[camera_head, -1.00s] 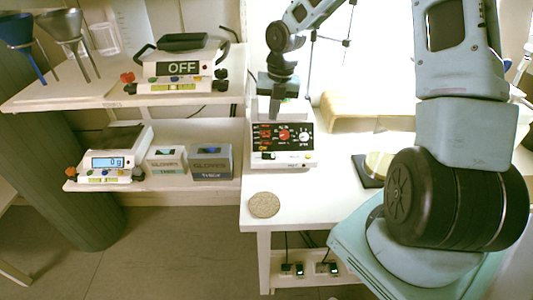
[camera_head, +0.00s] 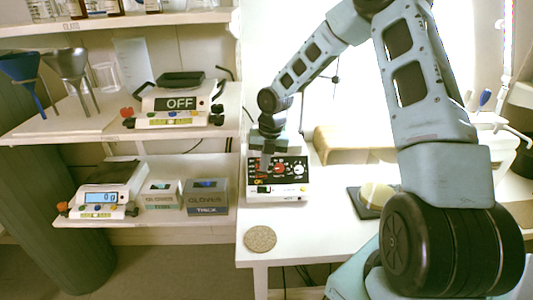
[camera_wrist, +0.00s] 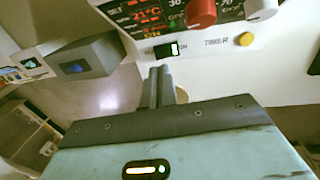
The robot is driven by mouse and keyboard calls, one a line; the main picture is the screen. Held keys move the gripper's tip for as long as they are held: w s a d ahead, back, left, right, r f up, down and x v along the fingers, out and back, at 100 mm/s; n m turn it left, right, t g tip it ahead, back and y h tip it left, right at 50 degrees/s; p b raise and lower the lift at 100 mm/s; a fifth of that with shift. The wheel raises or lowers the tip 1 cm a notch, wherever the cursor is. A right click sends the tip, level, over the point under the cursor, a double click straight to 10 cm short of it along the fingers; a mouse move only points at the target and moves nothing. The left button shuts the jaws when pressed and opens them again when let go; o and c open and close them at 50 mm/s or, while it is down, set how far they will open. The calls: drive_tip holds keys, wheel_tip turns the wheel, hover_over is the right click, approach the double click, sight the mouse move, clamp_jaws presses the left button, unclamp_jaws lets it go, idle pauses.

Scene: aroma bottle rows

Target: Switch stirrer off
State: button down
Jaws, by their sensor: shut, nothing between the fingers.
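The stirrer (camera_head: 278,190) is a white box with a black front panel, standing on the white table. The wrist view shows its panel close up, with a red knob (camera_wrist: 201,13), a white knob (camera_wrist: 261,8) and lit readouts. A small black rocker switch (camera_wrist: 167,50) with a lit green-white part sits on the white strip below the panel. My gripper (camera_head: 266,166) is in front of the panel's left part and hides some of it. In the wrist view my gripper (camera_wrist: 161,72) has its fingers together and empty, their tips just below the switch; contact cannot be told.
A yellow button (camera_wrist: 246,39) sits right of the switch. Left of the table, shelves hold a balance with an OFF sign (camera_head: 180,103), a second balance (camera_head: 103,197) and glove boxes (camera_head: 205,196). A round cork mat (camera_head: 260,238) lies on the table's front-left corner.

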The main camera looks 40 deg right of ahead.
sight(267, 189)
drive_tip(key=f, duration=0.6)
drive_tip(key=shift+w+a+f, duration=0.3)
drive_tip(key=shift+a+f, duration=0.1)
drive_tip(key=shift+a+f+h, duration=0.3)
drive_tip(key=shift+h, duration=0.1)
drive_tip(key=shift+d+f+g, duration=0.15)
drive_tip(key=shift+g, duration=0.15)
drive_tip(key=shift+s, duration=0.1)
drive_tip(key=shift+s+d+p, duration=0.5)
drive_tip(key=shift+s+d, duration=0.05)
drive_tip(key=shift+d, duration=0.2)
